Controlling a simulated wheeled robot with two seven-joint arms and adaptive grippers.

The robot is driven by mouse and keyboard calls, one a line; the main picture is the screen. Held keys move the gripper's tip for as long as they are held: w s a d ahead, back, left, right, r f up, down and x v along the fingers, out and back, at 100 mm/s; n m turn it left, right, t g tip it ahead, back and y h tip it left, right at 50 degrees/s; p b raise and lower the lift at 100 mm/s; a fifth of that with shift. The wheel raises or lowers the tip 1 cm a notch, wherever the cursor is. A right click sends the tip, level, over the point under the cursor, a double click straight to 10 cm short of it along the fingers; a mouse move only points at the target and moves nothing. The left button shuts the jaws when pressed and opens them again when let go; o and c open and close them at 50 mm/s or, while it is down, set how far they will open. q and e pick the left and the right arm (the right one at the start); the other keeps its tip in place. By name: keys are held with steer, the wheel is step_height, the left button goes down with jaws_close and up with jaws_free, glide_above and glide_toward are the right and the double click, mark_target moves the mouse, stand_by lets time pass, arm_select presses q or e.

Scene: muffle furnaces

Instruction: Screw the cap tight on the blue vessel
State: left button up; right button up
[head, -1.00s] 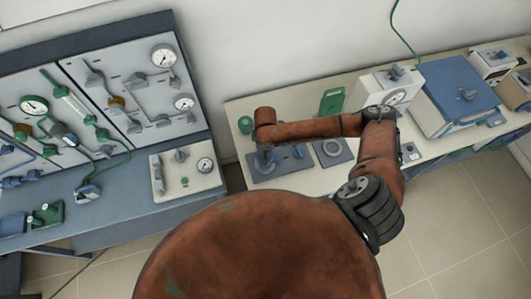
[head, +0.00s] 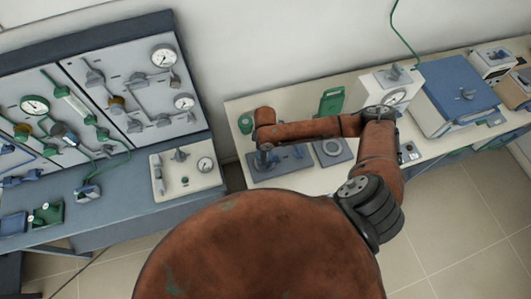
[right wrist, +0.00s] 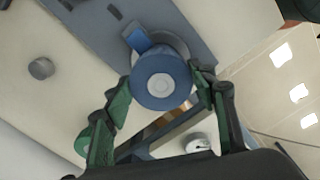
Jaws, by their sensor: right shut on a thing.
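In the right wrist view a round blue cap (right wrist: 162,80) with a pale disc in its middle sits between my green fingertips. My right gripper (right wrist: 163,82) is shut on it. A blue tab (right wrist: 138,39) sticks out beside the cap. The vessel body under the cap is mostly hidden, and I cannot tell how tightly the cap sits. In the head view my right arm reaches over the bench and its gripper (head: 264,160) points down at a blue-grey base plate (head: 290,166). My left gripper is not in view.
A second plate with a ring (head: 333,149) lies to the right on the pale bench (head: 290,104). A green item (head: 331,101), a white gauge box (head: 391,88) and a blue-topped box (head: 455,92) stand behind and to the right. A gauge panel (head: 130,80) is at the left.

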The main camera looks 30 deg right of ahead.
steer(key=shift+f+p, duration=0.1)
steer(key=shift+p, duration=0.7)
stand_by(1.2)
steer(key=shift+f+p, duration=0.6)
steer(key=shift+p, duration=0.4)
stand_by(2.6)
steer(key=o, duration=1.4)
steer(key=shift+o, duration=0.2)
step_height(320, 180, up, 12)
steer(key=shift+f, duration=0.1)
